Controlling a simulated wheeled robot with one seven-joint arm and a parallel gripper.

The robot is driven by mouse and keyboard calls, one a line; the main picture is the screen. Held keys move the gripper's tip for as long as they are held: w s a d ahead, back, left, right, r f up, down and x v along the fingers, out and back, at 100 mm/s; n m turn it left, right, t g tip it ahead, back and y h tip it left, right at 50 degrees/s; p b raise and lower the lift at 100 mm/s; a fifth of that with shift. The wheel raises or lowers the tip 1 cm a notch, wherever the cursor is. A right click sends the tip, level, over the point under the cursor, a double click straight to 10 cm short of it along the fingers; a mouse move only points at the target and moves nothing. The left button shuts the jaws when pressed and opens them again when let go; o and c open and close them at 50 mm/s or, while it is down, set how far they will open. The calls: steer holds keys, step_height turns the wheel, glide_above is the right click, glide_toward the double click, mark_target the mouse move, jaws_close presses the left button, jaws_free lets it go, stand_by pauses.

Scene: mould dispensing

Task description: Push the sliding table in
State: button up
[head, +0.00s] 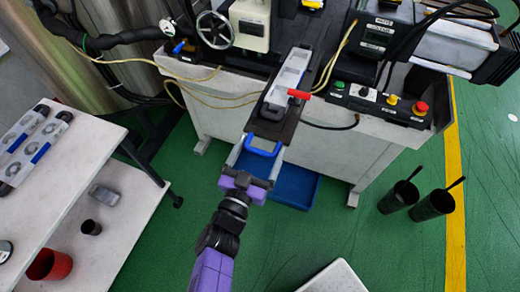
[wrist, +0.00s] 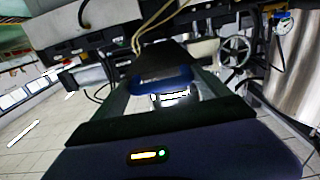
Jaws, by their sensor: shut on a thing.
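The sliding table (head: 271,129) is a dark narrow plate sticking out from the front of the machine toward me. A long silver mould (head: 290,73) with a red lever (head: 299,94) lies on it. A blue handle (head: 262,149) is at the table's near end; it also shows in the wrist view (wrist: 160,87). My gripper (head: 256,157) is at this near end, its fingers shut on the blue handle. In the wrist view the gripper (wrist: 164,92) has a finger on each side of the handle. The far end of the table is partly hidden by the mould.
A control panel (head: 375,102) with buttons is right of the table, and a handwheel (head: 215,30) is at the upper left. A blue bin (head: 291,188) is on the floor below. Two dark cylinders (head: 433,205) stand at right. A white shelf (head: 87,150) with moulds is at left.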

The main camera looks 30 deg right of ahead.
mark_target(266, 139)
steer(key=shift+c, duration=1.1)
steer(key=b+x, duration=0.2)
steer(key=x, duration=1.3)
steer(key=shift+s+d, duration=0.1)
steer(key=shift+d, duration=0.05)
steer(key=o, duration=1.8)
steer(key=shift+c, duration=0.2)
steer(key=shift+a, duration=0.25)
steer(key=b+v, duration=0.1)
steer(key=v, duration=0.6)
steer(key=shift+s+a, duration=0.15)
steer(key=shift+s, duration=0.1)
